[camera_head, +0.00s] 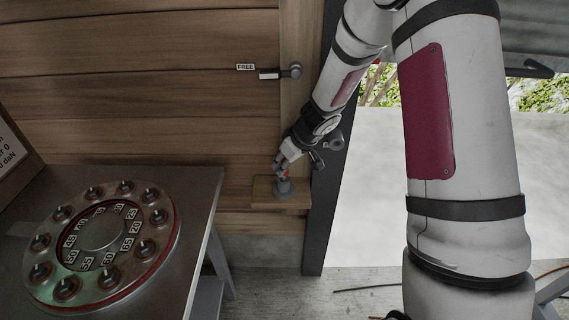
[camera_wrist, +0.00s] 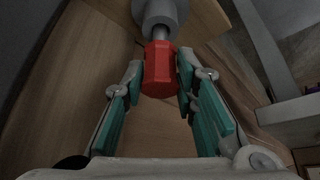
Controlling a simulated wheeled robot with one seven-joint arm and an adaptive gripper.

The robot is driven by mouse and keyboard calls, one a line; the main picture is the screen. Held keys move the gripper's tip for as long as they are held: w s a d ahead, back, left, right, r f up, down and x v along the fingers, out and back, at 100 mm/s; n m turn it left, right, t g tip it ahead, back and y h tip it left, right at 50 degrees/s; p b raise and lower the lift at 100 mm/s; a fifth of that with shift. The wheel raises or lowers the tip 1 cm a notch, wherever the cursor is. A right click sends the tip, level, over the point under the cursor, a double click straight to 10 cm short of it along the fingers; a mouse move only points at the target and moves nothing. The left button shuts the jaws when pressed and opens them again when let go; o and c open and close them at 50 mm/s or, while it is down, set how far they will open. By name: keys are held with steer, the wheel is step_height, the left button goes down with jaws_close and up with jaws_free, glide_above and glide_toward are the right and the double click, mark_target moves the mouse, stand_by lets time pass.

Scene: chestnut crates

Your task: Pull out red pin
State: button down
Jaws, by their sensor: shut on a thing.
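The red pin (camera_wrist: 158,70) shows in the wrist view as a red faceted knob on a grey shaft that runs into a grey round socket (camera_wrist: 160,12). My gripper (camera_wrist: 160,75) has its two teal-padded fingers closed on either side of the red knob. In the head view, my gripper (camera_head: 281,167) points down at the socket (camera_head: 284,187) on a small wooden shelf (camera_head: 263,203). How deep the shaft sits in the socket is hidden.
A wooden plank wall (camera_head: 150,110) stands behind, with a "FREE" label (camera_head: 246,67) beside a metal latch (camera_head: 295,70). A round dial with several knobs (camera_head: 170,225) lies on a metal table (camera_head: 200,220) at left. A dark post (camera_head: 320,230) stands right of the shelf.

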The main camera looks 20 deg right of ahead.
steer(key=shift+f+b, duration=1.5)
steer(key=shift+b, duration=0.55)
steer(key=c, duration=1.2)
jaws_free()
steer(key=shift+r, duration=0.1)
steer(key=v, duration=1.2)
